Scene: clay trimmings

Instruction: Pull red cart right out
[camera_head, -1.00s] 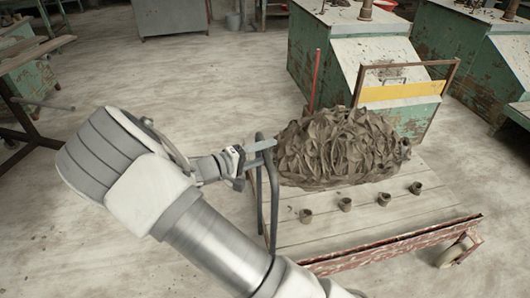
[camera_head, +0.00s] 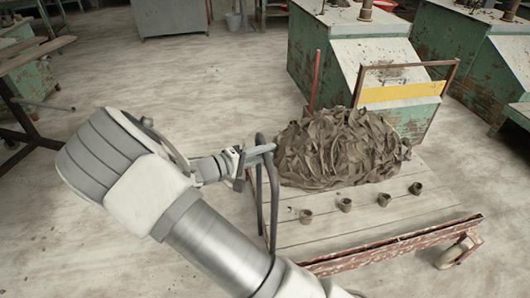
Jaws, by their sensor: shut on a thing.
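The red cart (camera_head: 400,243) is a low flatbed with a worn red side rail, a plank deck and a caster wheel (camera_head: 458,251) at its right front corner. A grey tube handle (camera_head: 272,195) stands up at its left end. My gripper (camera_head: 258,152) is shut on the top part of this handle, coming from the left. The exact finger contact is small in view. A large heap of clay trimmings (camera_head: 340,148) lies on the deck, with several small clay pots (camera_head: 344,204) in a row in front of it.
Green machines with sloped white fronts (camera_head: 372,50) stand right behind the cart. A red upright post (camera_head: 315,80) rises behind the heap. A green bench (camera_head: 30,60) stands at the far left. The concrete floor (camera_head: 180,75) between is open.

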